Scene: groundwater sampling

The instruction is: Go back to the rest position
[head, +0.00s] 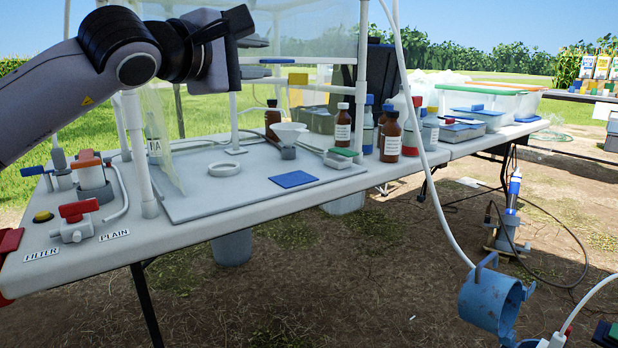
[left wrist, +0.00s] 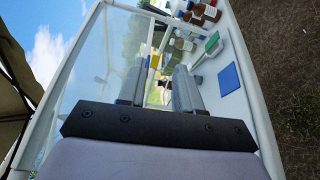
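My left arm reaches in from the upper left of the head view. In the left wrist view the two fingers of my left gripper (left wrist: 160,72) stand apart. I see nothing held between them; bottles and other items show beyond. My right gripper is in neither view.
The table carries a white ring (head: 224,168), a funnel (head: 289,132), a blue square (head: 293,179) and brown bottles (head: 391,137). Red-handled valve fittings (head: 76,219) stand at its left end. A blue cylinder (head: 490,300) hangs at lower right beside a white hose.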

